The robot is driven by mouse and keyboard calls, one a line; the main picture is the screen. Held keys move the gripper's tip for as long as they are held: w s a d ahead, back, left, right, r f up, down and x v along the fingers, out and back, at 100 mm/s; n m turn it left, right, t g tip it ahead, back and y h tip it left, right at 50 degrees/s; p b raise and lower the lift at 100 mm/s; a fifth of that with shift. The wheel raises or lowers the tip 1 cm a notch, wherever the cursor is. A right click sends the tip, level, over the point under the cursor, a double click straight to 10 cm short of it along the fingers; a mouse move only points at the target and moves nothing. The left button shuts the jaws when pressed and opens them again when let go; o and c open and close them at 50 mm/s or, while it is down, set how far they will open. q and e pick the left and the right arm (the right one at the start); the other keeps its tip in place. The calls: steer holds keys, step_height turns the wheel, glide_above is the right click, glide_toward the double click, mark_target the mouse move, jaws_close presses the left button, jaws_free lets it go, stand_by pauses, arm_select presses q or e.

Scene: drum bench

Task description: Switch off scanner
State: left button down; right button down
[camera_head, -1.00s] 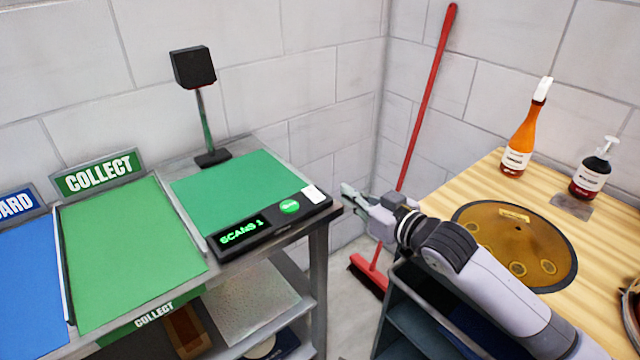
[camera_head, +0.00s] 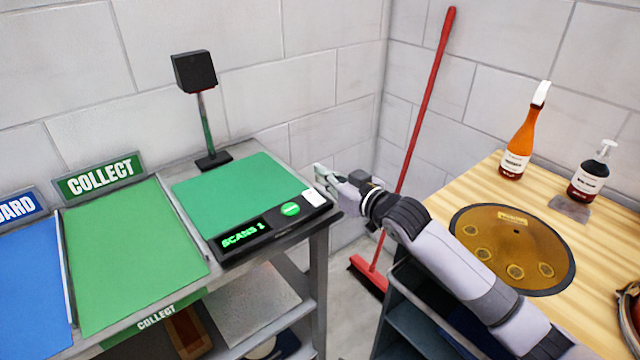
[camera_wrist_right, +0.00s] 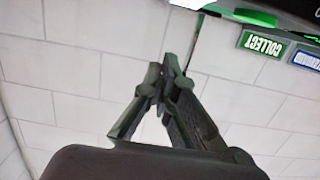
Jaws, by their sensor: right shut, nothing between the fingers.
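The scanner (camera_head: 240,192) is a green pad with a black front strip at the right end of the shelf unit. Its display (camera_head: 245,236) is lit and reads "SCANS 1". A round green button (camera_head: 290,209) and a white rocker-like switch (camera_head: 314,197) sit to the right of the display. My right gripper (camera_head: 319,170) is shut and empty, beside the scanner's right edge and just behind the white switch in the picture. It also shows in the right wrist view (camera_wrist_right: 167,62), with its fingertips together. I cannot tell whether it touches the scanner. My left gripper is not in view.
A scanner head on a post (camera_head: 194,72) stands behind the pad. The green COLLECT tray (camera_head: 130,255) lies to the left. A red broom (camera_head: 425,100) leans in the corner. A wooden table (camera_head: 450,190) with bottles and a round amber disc is at right.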

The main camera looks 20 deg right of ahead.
mark_target(320, 197)
steer(key=shift+x, duration=0.9)
step_height(320, 197, down, 3)
steer(key=shift+r, duration=0.1)
steer(key=shift+f, duration=0.6)
